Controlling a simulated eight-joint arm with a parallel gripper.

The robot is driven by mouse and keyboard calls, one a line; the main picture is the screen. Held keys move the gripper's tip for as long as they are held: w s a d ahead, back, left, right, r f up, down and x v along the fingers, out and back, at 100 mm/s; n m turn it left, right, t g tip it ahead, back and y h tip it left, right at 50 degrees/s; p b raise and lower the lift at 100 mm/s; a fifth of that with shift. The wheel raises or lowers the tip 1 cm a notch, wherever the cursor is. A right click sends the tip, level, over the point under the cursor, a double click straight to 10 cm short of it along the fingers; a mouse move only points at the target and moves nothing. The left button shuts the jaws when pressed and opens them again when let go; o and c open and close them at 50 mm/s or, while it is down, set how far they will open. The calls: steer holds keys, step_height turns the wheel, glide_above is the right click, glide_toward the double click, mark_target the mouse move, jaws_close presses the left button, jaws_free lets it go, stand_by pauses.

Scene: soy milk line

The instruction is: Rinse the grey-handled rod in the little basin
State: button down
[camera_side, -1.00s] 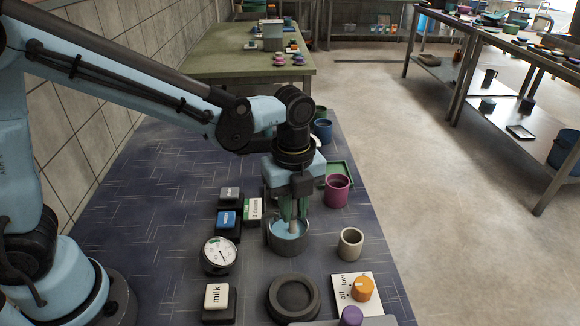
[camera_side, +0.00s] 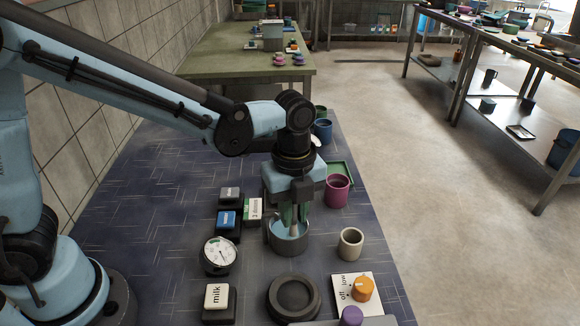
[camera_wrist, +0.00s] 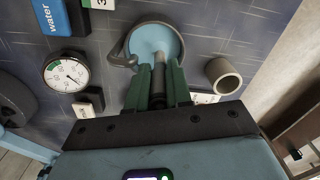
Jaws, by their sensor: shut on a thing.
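The little basin (camera_side: 290,244) is a dark grey round pot with pale blue liquid in it, standing on the dark blue table. It also shows in the wrist view (camera_wrist: 173,38), with a dark ladle-like form at its left rim. My gripper (camera_side: 294,213) points down over the basin with green fingers. It is shut on the grey-handled rod (camera_side: 294,229), whose lower part stands in the basin's liquid. In the wrist view the rod's grey handle (camera_wrist: 158,88) lies between the green fingers. The rod's lower tip is hidden.
A beige cup (camera_side: 350,243) stands right of the basin and a magenta mug (camera_side: 337,190) behind it. A dial gauge (camera_side: 219,255), a milk button (camera_side: 217,297) and a blue water button (camera_side: 228,220) are at left. A dark round stand (camera_side: 293,299) and an orange knob (camera_side: 363,289) are in front.

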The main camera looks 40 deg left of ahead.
steer(key=shift+w+d, duration=0.1)
steer(key=shift+w, duration=0.35)
steer(key=shift+w+a, duration=0.3)
steer(key=shift+a, duration=0.15)
